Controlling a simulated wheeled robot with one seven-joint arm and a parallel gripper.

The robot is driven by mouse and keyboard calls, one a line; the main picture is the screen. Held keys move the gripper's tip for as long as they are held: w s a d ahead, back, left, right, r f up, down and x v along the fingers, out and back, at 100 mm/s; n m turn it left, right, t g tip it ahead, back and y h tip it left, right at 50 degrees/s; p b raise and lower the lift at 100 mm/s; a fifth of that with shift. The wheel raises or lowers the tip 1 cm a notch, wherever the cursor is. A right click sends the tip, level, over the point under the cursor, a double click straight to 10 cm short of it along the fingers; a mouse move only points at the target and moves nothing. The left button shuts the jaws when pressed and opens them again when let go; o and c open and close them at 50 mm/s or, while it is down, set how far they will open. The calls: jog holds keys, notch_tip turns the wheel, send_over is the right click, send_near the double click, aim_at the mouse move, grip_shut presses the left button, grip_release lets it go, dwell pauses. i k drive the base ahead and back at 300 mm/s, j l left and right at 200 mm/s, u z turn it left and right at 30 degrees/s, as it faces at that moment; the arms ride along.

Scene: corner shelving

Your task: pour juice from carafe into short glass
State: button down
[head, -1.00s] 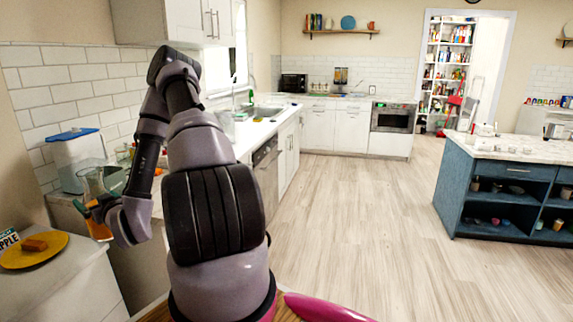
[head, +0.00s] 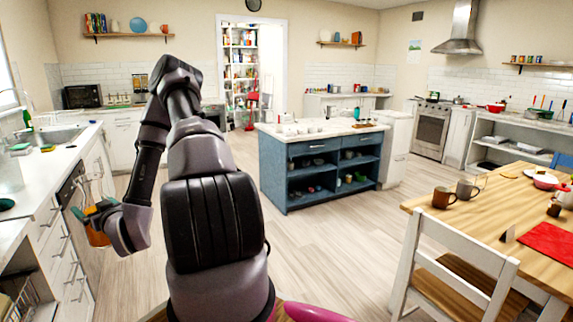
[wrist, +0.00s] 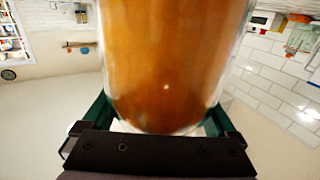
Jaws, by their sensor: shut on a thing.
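The carafe (head: 97,238), clear glass with orange juice, is held in my gripper (head: 100,212) at the left of the head view. Its clear upper part stands above the fingers and it looks about upright. In the wrist view the carafe (wrist: 175,60) fills the middle, with the green fingers of my gripper (wrist: 160,118) shut on it from both sides. A clear glass (head: 481,181) shows faintly behind the mugs on the dining table at the right; I cannot tell whether it is the short glass. My gripper is far from that table.
The wooden dining table (head: 520,215) holds a brown mug (head: 443,197), a grey mug (head: 466,190) and a red cloth (head: 550,242). A white chair (head: 450,255) stands before it. A blue island (head: 315,170) stands mid-room. Open floor (head: 330,240) lies between.

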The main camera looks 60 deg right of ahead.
aim_at(481, 180)
jog(key=z, duration=2.8)
jog(key=i+j+u, duration=0.2)
jog(key=i+u, duration=0.15)
jog(key=i+j+u, duration=0.1)
jog(key=i+u, duration=0.65)
jog(key=i+j+u, duration=0.1)
jog(key=i+u, duration=0.15)
jog(key=i, duration=0.25)
jog(key=i+u, duration=0.3)
jog(key=i, duration=0.2)
jog(key=i+z, duration=0.35)
jog(key=i+j+z, duration=0.1)
jog(key=i+z, duration=0.25)
jog(key=i, duration=0.25)
jog(key=i+z, duration=0.35)
jog(key=i+l+z, duration=0.1)
jog(key=z, duration=0.25)
jog(key=i+j+z, duration=0.1)
jog(key=i+z, duration=0.15)
jog(key=z, duration=0.15)
